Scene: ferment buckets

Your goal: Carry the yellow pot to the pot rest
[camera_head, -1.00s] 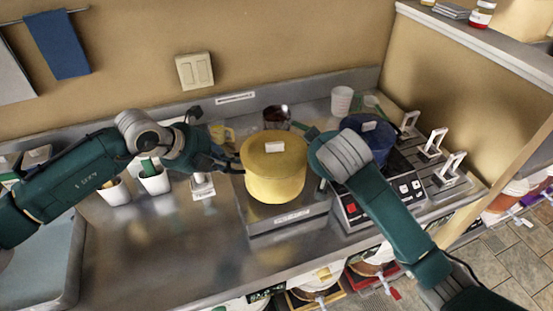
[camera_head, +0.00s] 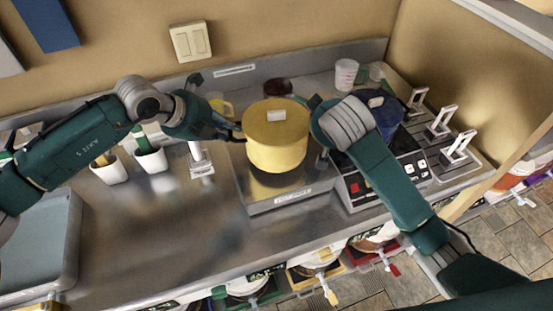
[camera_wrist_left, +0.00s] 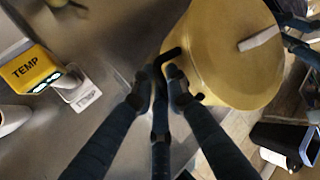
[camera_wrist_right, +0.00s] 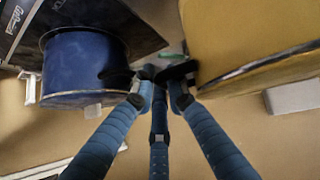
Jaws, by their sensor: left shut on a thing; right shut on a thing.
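The yellow pot (camera_head: 275,145), lidded and upright, is over a raised metal platform (camera_head: 255,197) with a label on its front edge. The label is too small to read, and I cannot tell whether it is the pot rest. I cannot tell for sure whether the pot's base touches the platform. My left gripper (camera_head: 238,134) is shut on the pot's left black handle, clear in the left wrist view (camera_wrist_left: 160,92). My right gripper (camera_wrist_right: 160,82) is shut on the opposite handle; in the head view my arm largely hides that grip.
A blue pot (camera_head: 388,115) stands on the cooker (camera_head: 358,190), close to the right of the yellow pot. A small stand (camera_head: 200,165) and white cups (camera_head: 150,160) are at left. A clear measuring cup (camera_head: 346,74) is behind. The front left counter is bare.

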